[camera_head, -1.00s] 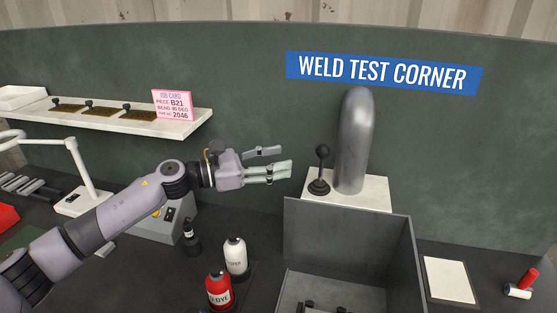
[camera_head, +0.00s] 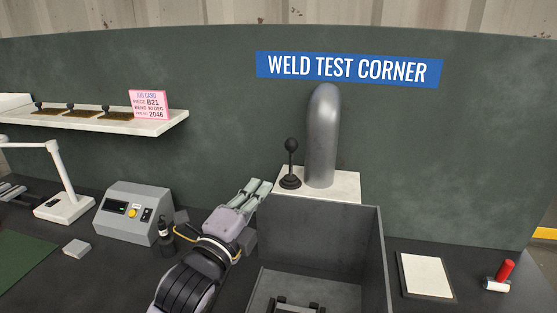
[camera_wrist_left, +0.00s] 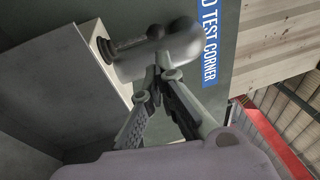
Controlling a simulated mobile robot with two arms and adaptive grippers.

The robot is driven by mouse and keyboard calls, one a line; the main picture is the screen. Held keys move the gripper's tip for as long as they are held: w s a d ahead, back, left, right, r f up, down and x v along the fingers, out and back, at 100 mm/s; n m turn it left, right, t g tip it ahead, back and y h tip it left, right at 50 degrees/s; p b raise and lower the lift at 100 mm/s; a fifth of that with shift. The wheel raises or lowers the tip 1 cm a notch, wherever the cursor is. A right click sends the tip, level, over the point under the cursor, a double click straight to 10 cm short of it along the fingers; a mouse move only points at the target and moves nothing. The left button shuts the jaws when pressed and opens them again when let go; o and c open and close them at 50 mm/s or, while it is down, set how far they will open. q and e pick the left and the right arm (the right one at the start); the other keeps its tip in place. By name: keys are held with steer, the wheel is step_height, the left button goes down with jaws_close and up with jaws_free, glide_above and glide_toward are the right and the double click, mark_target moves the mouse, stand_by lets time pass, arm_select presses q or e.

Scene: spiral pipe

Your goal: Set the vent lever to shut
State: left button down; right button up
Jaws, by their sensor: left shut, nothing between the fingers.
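The vent lever (camera_head: 290,165) is a black stick with a round knob on a ribbed round base, and it looks upright. It stands on a white block (camera_head: 347,188), left of a grey bent pipe (camera_head: 322,135). My left gripper (camera_head: 263,186) is just below and left of the lever, fingers pointing up towards it, apparently apart from it. In the left wrist view its fingers (camera_wrist_left: 156,76) meet at the tips, shut and empty. The lever (camera_wrist_left: 128,43) shows there beyond the tips, beside the pipe (camera_wrist_left: 182,48). My right gripper is not in view.
An open grey box (camera_head: 325,228) stands in front of the white block, close to my left gripper. A grey control unit (camera_head: 137,212) and a small dark bottle (camera_head: 163,228) are to the left. A clipboard (camera_head: 426,276) lies at the right.

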arm_select(q)
steer(key=p, duration=0.2)
glide_toward(289, 147)
steer(key=p+x, duration=0.1)
steer(key=x, duration=0.5)
steer(key=shift+p, duration=0.3)
steer(key=shift+w+d, duration=0.25)
steer(key=shift+w, duration=0.25)
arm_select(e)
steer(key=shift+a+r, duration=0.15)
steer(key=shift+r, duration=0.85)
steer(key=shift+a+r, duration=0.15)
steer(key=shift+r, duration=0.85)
